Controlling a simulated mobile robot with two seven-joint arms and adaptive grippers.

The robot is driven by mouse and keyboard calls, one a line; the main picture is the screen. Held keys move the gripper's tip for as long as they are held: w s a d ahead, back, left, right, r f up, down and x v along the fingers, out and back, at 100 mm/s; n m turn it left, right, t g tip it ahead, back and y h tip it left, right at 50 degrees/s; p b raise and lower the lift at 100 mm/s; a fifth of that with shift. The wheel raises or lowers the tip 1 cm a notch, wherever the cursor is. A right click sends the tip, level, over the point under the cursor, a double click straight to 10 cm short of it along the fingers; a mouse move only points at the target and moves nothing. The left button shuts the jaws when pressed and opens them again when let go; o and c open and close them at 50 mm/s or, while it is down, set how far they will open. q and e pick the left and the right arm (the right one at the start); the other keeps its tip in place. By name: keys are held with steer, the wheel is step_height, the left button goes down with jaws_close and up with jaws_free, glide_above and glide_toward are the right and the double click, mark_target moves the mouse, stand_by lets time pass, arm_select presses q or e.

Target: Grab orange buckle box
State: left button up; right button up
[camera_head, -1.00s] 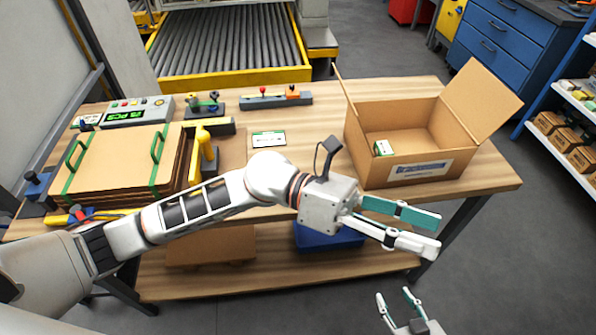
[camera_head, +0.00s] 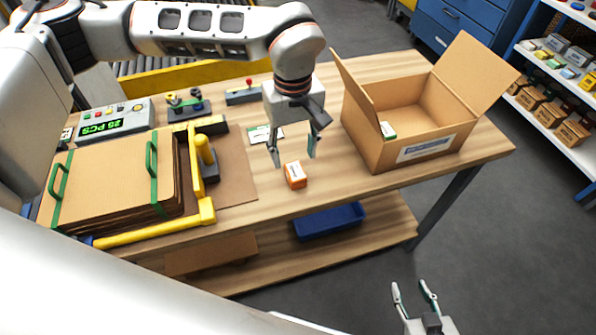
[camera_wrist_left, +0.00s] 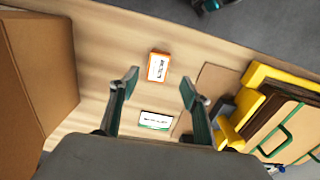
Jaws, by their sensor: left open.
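The small orange buckle box (camera_head: 295,175) sits on the wooden table, left of the large cardboard box. It has a white label and also shows in the left wrist view (camera_wrist_left: 158,67), beyond and between the fingertips. My left gripper (camera_head: 294,160) points down from above, just behind and over the orange box, with its fingers apart and nothing between them. In the left wrist view the left gripper (camera_wrist_left: 158,82) is open. My right gripper (camera_head: 414,287) is low at the bottom right, off the table, with its fingers apart and empty.
An open cardboard box (camera_head: 425,134) holds a small white and green box (camera_head: 388,130). A white and green card-like item (camera_head: 262,134) lies behind the left gripper. A stack of cardboard sheets (camera_head: 110,185) in a yellow-edged fixture (camera_head: 150,228) stands at the left. A blue bin (camera_head: 330,221) sits below.

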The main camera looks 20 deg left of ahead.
mark_target(296, 170)
arm_select(q)
steer(key=f, duration=0.7)
steer(key=shift+w+d+f, duration=0.1)
steer(key=shift+w+f, duration=0.15)
steer(key=shift+f, duration=0.05)
steer(key=c, duration=1.3)
